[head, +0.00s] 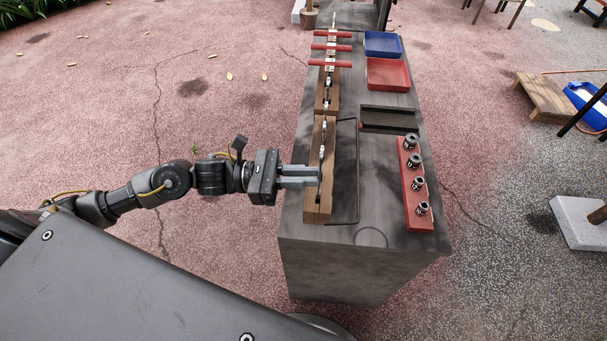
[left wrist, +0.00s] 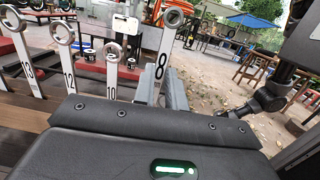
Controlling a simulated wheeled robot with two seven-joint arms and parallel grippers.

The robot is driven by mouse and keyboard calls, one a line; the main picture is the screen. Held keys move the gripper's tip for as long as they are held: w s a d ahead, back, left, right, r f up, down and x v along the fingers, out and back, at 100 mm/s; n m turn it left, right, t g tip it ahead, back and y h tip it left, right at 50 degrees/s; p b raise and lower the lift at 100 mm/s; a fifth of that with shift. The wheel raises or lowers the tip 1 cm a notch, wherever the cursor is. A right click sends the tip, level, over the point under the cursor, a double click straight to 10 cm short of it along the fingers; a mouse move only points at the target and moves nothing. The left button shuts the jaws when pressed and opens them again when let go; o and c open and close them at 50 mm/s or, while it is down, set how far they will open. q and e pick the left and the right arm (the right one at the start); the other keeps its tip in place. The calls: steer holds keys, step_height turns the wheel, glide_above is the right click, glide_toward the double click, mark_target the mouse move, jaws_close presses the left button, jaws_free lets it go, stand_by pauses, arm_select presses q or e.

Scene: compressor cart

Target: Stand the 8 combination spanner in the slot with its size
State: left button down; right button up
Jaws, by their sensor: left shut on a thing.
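My left gripper (head: 318,177) is shut on the 8 combination spanner (left wrist: 162,66) above the near part of the wooden rack (head: 315,207). The spanner is nearly upright, ring end up, with the black number 8 facing the left wrist camera. Its lower end is hidden behind the gripper body, so I cannot tell whether it is inside a slot. Spanners marked 10 (left wrist: 112,75), 12 (left wrist: 68,62) and 13 (left wrist: 27,62) stand in a row beside it in the left wrist view. The slot's size mark is not readable. My right gripper is not in view.
The rack stands on a dark cart top (head: 375,200). A red rail with several sockets (head: 417,215) lies at the right. A dark tray (head: 388,127), a red bin (head: 388,87) and a blue bin (head: 383,50) stand further back. Red-handled tools (head: 330,63) stand at the rack's far end.

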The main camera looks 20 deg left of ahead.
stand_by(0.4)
arm_select(q)
steer(key=shift+b, duration=0.5)
steer(key=shift+b, duration=0.4)
stand_by(0.5)
steer(key=shift+f+b, duration=2.45)
steer(key=shift+b, duration=0.55)
steer(key=shift+s+a+f+b, duration=0.1)
steer(key=shift+f+b, duration=0.15)
steer(key=shift+b, duration=0.1)
